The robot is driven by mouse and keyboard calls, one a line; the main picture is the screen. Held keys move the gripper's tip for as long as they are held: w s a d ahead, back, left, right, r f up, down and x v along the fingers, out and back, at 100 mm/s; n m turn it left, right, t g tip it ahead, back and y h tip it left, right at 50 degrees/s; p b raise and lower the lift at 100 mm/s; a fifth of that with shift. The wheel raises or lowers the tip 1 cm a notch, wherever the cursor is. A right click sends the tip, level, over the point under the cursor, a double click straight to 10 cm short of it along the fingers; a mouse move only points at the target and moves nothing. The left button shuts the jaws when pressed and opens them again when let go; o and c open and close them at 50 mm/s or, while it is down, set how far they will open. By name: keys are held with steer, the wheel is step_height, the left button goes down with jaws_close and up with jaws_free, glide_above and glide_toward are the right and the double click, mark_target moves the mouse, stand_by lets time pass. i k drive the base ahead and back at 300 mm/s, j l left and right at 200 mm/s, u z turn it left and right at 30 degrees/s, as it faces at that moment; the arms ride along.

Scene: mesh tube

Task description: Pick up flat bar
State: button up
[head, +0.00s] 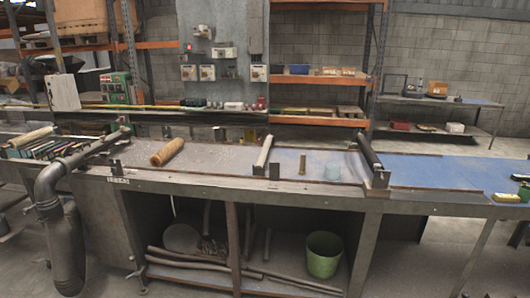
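A small upright brownish bar (302,164) stands on the blue-grey bench top near the middle of the head view; it looks like the flat bar, though its thickness is hard to tell. A pale translucent cup (332,172) stands just to its right, apart from it. My dark grey arm rises at the left and reaches over the bench's front edge. Its end, my gripper (124,129), is far to the left of the bar and touches nothing I can make out. Its fingers are too small and dark to read.
A green bucket (324,254) sits on the lower shelf. The blue surface (430,172) at right is mostly clear.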

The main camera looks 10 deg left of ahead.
mark_target(261, 159)
steer(key=i+j, duration=0.2)
steer(key=i, duration=0.2)
steer(key=i+j, duration=0.2)
steer(key=i, duration=0.15)
steer(key=i+j, duration=0.15)
steer(key=i, duration=0.25)
